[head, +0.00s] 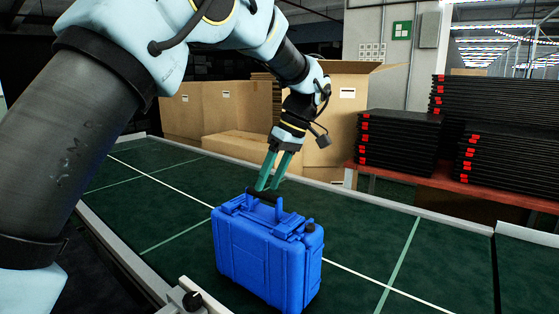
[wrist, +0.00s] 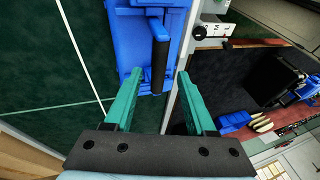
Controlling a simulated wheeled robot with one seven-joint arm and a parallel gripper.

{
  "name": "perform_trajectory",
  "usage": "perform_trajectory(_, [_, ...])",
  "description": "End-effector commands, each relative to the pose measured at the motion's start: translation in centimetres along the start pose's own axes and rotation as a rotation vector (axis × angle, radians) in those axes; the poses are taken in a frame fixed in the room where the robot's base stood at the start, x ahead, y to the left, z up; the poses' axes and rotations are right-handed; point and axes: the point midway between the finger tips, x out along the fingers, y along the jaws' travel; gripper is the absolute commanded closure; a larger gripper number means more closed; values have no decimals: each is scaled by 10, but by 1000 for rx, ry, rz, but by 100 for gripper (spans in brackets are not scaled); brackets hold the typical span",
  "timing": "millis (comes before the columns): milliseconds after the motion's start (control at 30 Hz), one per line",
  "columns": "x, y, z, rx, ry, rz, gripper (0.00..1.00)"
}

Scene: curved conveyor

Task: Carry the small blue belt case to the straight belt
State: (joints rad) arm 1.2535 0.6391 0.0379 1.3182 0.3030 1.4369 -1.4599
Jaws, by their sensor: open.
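The blue belt case (head: 268,255) stands upright on the green belt, with its dark handle (head: 262,196) raised on top. My gripper (head: 268,187) is open and points down at the handle from above. In the wrist view, the case (wrist: 128,40) is ahead of my gripper (wrist: 160,72), and the dark handle (wrist: 160,55) lines up with the gap between the green fingers. The fingertips are close to the handle; I cannot tell whether they touch it. The lower side of the case facing away is hidden.
The green belt (head: 165,215) has white and pale green lines and a pale side rail (head: 380,205). Cardboard boxes (head: 230,108) stand behind it. Stacks of black trays (head: 400,140) rest on a red table (head: 455,185) at right. Belt beside the case is clear.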

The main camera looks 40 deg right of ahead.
Motion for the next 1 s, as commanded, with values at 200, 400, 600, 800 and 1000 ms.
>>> perform_trajectory(200, [-45, 1, 1, 0, 0, 4, 44])
perform_trajectory(400, [-70, 1, 1, 0, -1, 0, 44])
perform_trajectory(600, [-77, 0, 0, 1, -1, -1, 44])
perform_trajectory(800, [-74, -1, -4, 3, -5, 0, 44])
perform_trajectory(1000, [-28, -32, -58, 52, -69, 18, 44])
